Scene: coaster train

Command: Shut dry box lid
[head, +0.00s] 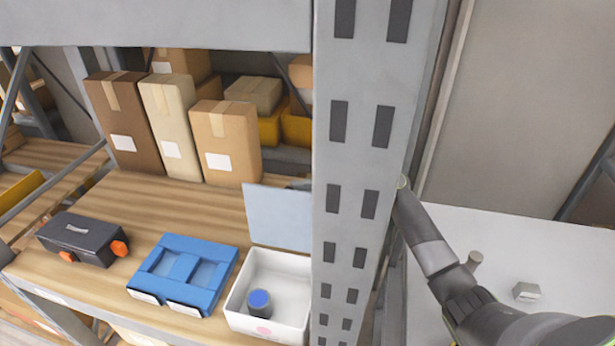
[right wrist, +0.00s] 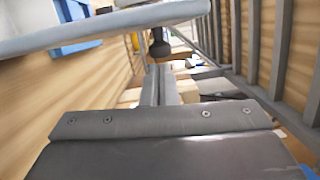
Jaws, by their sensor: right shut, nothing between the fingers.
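The dry box (head: 235,302) is a white open-topped box at the shelf's front, beside the post. Its pale blue-grey lid (head: 278,215) stands up open at the back edge. A small blue-topped dark container (head: 260,303) is inside. My right arm passes behind the post in the head view, which hides most of the gripper. In the right wrist view my right gripper (right wrist: 160,72) is shut and empty. A pale slab, apparently the lid (right wrist: 110,25), crosses the top left of that view, close to the gripper; I cannot tell whether they touch. My left gripper is not in view.
The grey perforated post (head: 345,230) stands between my right arm and the box. A blue tray (head: 183,272) and a dark case with orange latches (head: 80,240) lie left of the box. Cardboard boxes (head: 226,142) stand behind. Bare shelf wood shows between them.

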